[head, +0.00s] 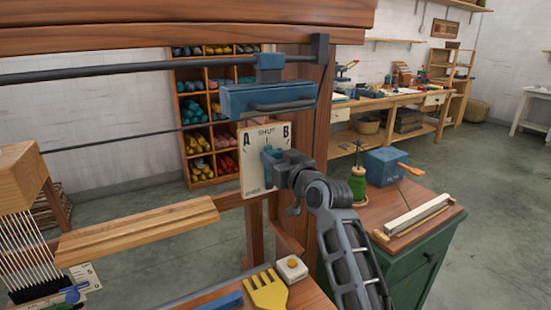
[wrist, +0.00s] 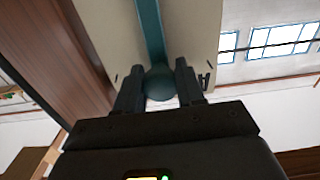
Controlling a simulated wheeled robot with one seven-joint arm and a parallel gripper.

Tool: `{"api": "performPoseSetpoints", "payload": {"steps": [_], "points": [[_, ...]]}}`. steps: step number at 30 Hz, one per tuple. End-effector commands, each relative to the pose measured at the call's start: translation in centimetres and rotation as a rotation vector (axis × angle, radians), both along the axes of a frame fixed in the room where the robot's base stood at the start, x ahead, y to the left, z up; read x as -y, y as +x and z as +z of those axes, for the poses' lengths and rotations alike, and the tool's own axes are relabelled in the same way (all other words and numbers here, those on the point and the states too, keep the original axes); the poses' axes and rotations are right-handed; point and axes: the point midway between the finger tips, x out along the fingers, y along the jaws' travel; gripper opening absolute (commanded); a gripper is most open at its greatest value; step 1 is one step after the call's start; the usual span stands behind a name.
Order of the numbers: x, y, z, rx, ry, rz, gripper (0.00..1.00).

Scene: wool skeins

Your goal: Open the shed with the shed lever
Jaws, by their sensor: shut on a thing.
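The shed lever (head: 267,157) is a teal lever on a pale plate (head: 250,178) marked SHUT at the top, with A at left and B at right. The plate is fixed to the loom's brown wooden post. In the wrist view the lever (wrist: 150,30) ends in a round teal knob (wrist: 158,84). My gripper (head: 279,166) is at the plate, shut on this knob. In the wrist view one dark finger of my gripper (wrist: 159,78) lies on each side of the knob. My gripper partly hides the lever in the head view, so its exact setting is unclear.
A blue block (head: 268,97) with a handle sits on the loom above the plate. A yellow comb (head: 266,291) lies below my gripper. Wool shelves (head: 207,183) stand behind.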

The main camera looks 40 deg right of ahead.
Motion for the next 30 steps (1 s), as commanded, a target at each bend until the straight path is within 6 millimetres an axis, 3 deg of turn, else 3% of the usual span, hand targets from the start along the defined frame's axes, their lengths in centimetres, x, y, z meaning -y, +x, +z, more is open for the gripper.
{"api": "performPoseSetpoints", "payload": {"steps": [30], "points": [[-4.5,1.3,-1.3,-0.139,-0.481,0.001,0.00]]}}
